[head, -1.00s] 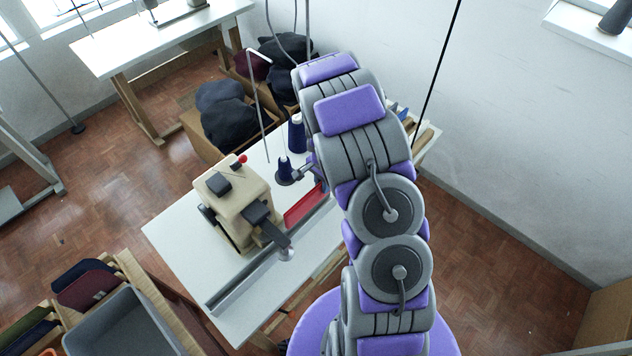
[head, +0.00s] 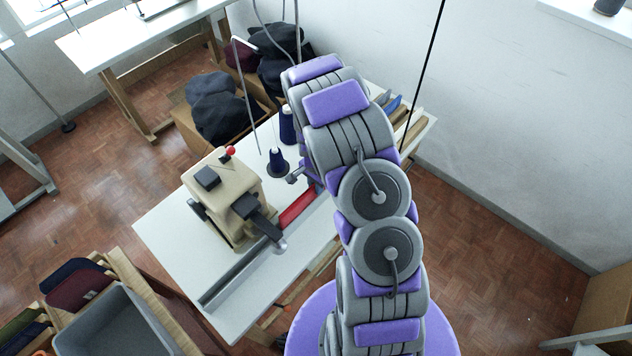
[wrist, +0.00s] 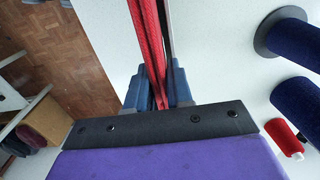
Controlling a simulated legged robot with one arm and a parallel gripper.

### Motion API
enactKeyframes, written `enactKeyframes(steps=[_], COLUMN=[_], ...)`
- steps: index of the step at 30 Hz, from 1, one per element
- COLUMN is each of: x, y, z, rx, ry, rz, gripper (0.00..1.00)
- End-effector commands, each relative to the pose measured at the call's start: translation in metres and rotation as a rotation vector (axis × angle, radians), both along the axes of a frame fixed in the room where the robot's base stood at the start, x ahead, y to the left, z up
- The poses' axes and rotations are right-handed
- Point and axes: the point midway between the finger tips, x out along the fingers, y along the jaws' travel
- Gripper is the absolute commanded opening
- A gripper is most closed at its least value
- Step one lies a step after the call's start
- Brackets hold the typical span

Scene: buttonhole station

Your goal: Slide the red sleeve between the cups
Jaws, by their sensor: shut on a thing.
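The red sleeve (head: 297,207) is a long narrow strip by the grey rail (head: 235,280) on the white table. Its near end is just behind the silver cup-like tip (head: 279,243) under the machine's dark arm; a small gap seems to remain. A second cup cannot be made out. In the wrist view the sleeve (wrist: 148,35) runs up from between the blue fingertips of my gripper (wrist: 157,92), which is shut on it. In the head view my arm hides the gripper and the sleeve's far end.
The beige machine (head: 225,200) stands left of the sleeve. Dark blue thread cones (head: 278,162) stand behind it, and a thin metal stand (head: 245,90) rises there. A box of dark caps (head: 220,110) is beyond. The table's front left (head: 165,235) is clear.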

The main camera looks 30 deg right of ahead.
Motion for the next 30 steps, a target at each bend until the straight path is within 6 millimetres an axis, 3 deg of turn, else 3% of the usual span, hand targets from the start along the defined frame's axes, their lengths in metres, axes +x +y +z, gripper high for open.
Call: enactKeyframes(steps=[10,30], x=[0.0,-0.015], y=[-0.001,0.043], z=[-0.024,-0.02], rx=[0.002,-0.001], ry=[0.001,0.001], rz=[0.002,0.002], gripper=[0.0,0.0])
